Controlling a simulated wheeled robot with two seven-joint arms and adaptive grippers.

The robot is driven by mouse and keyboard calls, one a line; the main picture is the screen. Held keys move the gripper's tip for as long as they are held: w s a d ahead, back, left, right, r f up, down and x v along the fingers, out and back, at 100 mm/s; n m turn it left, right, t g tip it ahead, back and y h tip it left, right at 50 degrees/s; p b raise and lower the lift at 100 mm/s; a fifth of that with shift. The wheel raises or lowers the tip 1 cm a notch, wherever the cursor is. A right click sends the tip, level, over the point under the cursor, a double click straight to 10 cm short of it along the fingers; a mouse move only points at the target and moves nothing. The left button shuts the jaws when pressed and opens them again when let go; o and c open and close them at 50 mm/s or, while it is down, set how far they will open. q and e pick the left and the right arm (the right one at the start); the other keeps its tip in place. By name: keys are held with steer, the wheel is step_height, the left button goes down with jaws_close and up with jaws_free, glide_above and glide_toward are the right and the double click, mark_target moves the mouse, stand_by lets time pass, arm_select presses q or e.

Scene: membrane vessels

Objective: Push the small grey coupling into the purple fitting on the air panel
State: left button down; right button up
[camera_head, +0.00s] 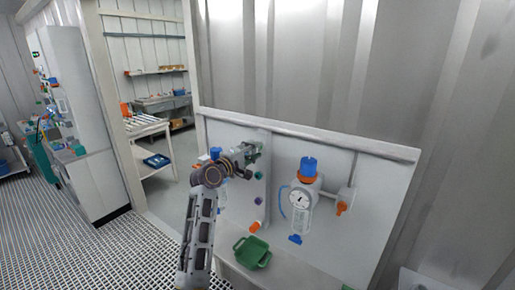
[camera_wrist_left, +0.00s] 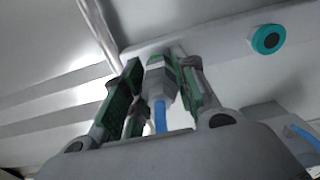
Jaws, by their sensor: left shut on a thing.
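My left gripper (camera_head: 250,150) reaches up to the side face of the air panel (camera_head: 330,235). In the left wrist view, its green-padded fingers (camera_wrist_left: 160,85) are shut on the small grey coupling (camera_wrist_left: 158,75), which has a blue hose (camera_wrist_left: 160,117) at its back end. The coupling's front end points at a pale panel face; whether it touches is unclear. A teal-ringed fitting (camera_wrist_left: 268,39) sits to its right, apart from the fingers. In the head view, a small purple fitting (camera_head: 258,200) shows below the gripper, under a teal one (camera_head: 258,174). My right gripper is out of view.
An orange fitting (camera_head: 254,227) sits low on the panel, above a green tray (camera_head: 252,252) on the ledge. A gauge (camera_head: 300,198) with a blue knob (camera_head: 308,166) and an orange-handled valve (camera_head: 342,208) stand out to the right.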

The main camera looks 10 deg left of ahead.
arm_select(q)
steer(key=shift+s+a+r, duration=0.1)
steer(key=shift+s+a, duration=0.1)
steer(key=shift+s, duration=0.45)
steer(key=shift+s+a, duration=0.1)
steer(key=shift+s, duration=0.05)
steer(key=shift+s+a, duration=0.15)
steer(key=shift+s, duration=0.3)
steer(key=shift+p+v, duration=0.6)
steer(key=shift+v, duration=1.05)
step_height(320, 180, down, 26)
steer(key=n+b, duration=0.7)
steer(key=n, duration=1.1)
steer(key=shift+s, duration=0.45)
